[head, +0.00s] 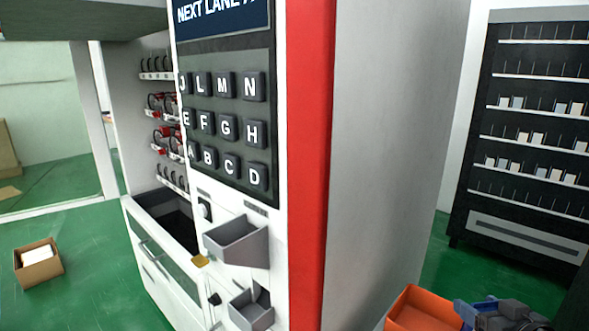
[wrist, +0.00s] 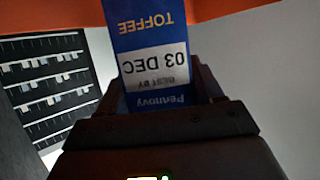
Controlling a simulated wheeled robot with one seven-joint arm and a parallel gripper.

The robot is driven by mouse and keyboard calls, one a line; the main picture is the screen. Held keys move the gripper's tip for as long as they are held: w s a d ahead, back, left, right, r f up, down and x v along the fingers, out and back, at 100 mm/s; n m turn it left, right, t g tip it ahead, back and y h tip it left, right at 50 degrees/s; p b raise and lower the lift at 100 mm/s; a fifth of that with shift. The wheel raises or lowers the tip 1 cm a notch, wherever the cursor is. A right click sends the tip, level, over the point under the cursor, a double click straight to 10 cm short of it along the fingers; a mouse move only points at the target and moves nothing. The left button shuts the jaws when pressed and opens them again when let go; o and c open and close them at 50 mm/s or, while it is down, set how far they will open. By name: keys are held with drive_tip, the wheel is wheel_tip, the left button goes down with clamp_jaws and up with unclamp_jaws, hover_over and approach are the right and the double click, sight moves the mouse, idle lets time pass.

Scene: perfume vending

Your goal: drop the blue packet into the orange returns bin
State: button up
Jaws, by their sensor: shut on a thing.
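The blue packet (wrist: 150,14) shows in the wrist view, with "TOFFEE" and a white "03 DEC" date label printed upside down in the picture. My gripper (wrist: 158,88) is shut on its near end, one dark finger at each side. The packet's far end runs out of the top of the picture. The orange returns bin (head: 422,312) is at the bottom right of the head view, cut off by the lower edge. My gripper is beside it on the right there. An orange edge of the bin (wrist: 240,14) crosses the top of the wrist view, beyond the gripper.
A vending machine (head: 385,130) with a letter keypad (head: 225,125) and grey trays (head: 237,241) fills the middle, left of the bin. A black shelf rack (head: 530,120) stands at the back right. A cardboard box (head: 38,270) sits on the green floor at left.

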drive_tip(key=o, duration=1.2)
drive_tip(key=shift+c, duration=0.2)
drive_tip(key=shift+s, duration=0.15)
drive_tip(key=b+v, duration=0.1)
drive_tip(key=v, duration=0.6)
drive_tip(key=shift+s, duration=0.25)
drive_tip(key=shift+r, duration=0.15)
